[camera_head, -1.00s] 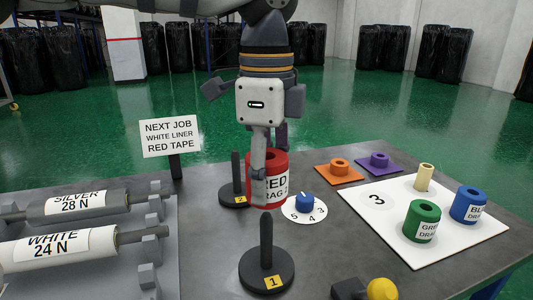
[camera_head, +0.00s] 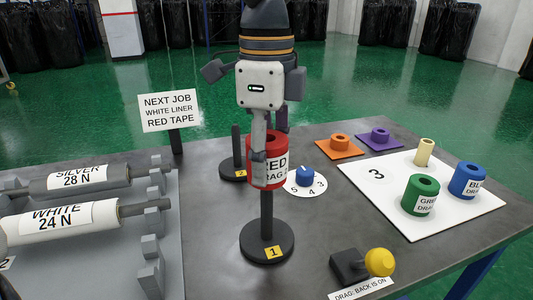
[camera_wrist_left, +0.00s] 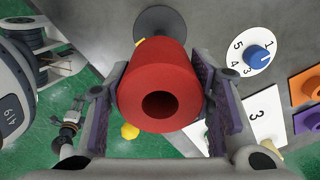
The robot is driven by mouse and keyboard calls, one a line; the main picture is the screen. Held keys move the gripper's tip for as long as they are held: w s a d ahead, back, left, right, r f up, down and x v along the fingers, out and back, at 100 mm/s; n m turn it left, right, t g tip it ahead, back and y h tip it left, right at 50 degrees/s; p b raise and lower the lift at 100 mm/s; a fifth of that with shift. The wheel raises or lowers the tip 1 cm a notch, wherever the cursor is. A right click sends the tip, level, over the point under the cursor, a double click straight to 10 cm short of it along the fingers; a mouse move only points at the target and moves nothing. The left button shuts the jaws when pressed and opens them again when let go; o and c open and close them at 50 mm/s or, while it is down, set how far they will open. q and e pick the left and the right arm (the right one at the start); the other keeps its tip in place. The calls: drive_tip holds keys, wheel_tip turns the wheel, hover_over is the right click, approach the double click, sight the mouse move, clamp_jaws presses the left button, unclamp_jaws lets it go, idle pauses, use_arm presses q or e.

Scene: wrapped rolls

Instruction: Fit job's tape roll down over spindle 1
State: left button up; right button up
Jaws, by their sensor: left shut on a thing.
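The red tape roll (camera_head: 279,147), labelled "RED DRAG", is upright in my left gripper (camera_head: 264,172), directly above spindle 1 in the head view. Spindle 1 (camera_head: 266,215) is a dark post on a round base with a yellow "1" tag. The roll's lower edge meets the visible top of the post. The post's tip is hidden, so I cannot tell whether it is inside the bore. In the left wrist view, the gripper's two pads flank the roll (camera_wrist_left: 158,75), whose bore looks dark; the spindle base (camera_wrist_left: 158,20) shows beyond it. My right gripper is not in view.
Spindle 2 (camera_head: 235,150) stands just behind, left of the roll. A blue dial (camera_head: 304,176) is close on the right. A yellow-knobbed lever (camera_head: 378,262) is at front right. Green (camera_head: 420,195) and blue (camera_head: 467,181) rolls stand on a white mat (camera_head: 405,225).

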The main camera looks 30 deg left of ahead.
sight(266, 218)
use_arm(q)
drive_tip(key=shift+f, duration=6.25)
drive_tip(key=o, duration=1.4)
wheel_tip(266, 218, up, 12)
